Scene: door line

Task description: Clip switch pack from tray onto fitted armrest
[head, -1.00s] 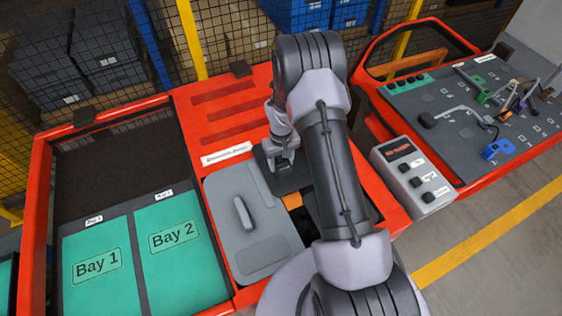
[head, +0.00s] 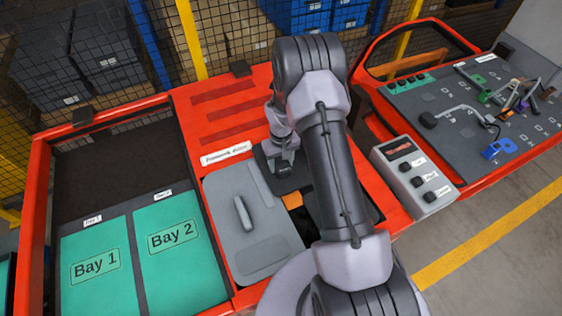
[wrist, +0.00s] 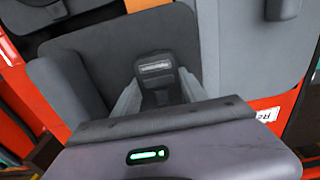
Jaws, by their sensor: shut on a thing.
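My gripper (wrist: 157,92) shows in the wrist view with its two pale fingers closed around a small dark block with a light label, which looks like the switch pack (wrist: 156,68). In the head view my gripper (head: 285,163) is low over a dark grey piece (head: 268,166), beside a light grey panel with a handle (head: 262,204). The dark grey piece also fills the middle of the wrist view (wrist: 110,52). I cannot tell whether it is the armrest or the tray, or whether the block touches it. My arm hides much of this area.
Teal mats marked Bay 1 (head: 101,277) and Bay 2 (head: 174,250) lie empty at the left. A grey button box (head: 412,178) stands right of my arm. A dark board with small parts (head: 455,130) is at the far right. A mesh fence (head: 215,40) runs behind.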

